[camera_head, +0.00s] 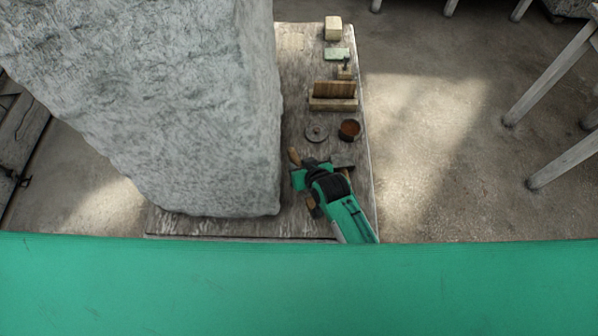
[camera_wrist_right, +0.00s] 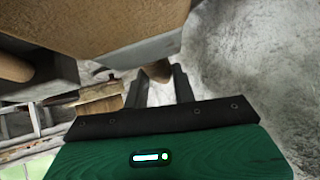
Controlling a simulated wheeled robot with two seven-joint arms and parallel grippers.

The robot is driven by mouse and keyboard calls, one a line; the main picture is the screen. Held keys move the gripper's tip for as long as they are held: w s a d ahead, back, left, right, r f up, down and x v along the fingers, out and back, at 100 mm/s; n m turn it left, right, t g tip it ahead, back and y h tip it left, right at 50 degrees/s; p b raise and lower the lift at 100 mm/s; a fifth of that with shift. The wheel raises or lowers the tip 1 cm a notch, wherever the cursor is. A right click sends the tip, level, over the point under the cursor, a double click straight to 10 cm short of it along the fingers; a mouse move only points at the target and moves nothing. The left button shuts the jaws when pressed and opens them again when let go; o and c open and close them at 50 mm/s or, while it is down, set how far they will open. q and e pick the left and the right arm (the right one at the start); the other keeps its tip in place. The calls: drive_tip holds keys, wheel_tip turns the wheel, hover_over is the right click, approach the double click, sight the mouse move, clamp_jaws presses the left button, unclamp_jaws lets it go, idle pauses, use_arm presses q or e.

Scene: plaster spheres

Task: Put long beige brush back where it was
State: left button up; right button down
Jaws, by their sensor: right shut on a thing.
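My right gripper (camera_head: 304,166) is low over the near part of the narrow table, close to the big stone block. It is shut on a tan wooden piece, which I take to be the long beige brush (camera_head: 294,157); one end sticks out toward the upper left. In the right wrist view the brown piece (camera_wrist_right: 157,71) shows between the fingertips (camera_wrist_right: 158,82). The rest of the brush is hidden by the gripper. My left gripper is not in view.
The rough grey block (camera_head: 180,100) rises left of my right arm.

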wheel_tip(320, 180, down, 3)
drive_tip(key=shift+f, duration=0.2)
drive_tip(key=shift+a+f, duration=0.2)
drive_tip(key=shift+f, duration=0.2)
drive_tip(key=c, duration=1.1)
unclamp_jaws()
drive_tip(key=shift+c, duration=0.2)
drive_tip(key=v, duration=1.1)
drive_tip(key=shift+p, duration=0.4)
drive_tip(key=shift+s+d+r, duration=0.25)
drive_tip(key=shift+s+r, duration=0.05)
drive_tip(key=shift+s, duration=0.05)
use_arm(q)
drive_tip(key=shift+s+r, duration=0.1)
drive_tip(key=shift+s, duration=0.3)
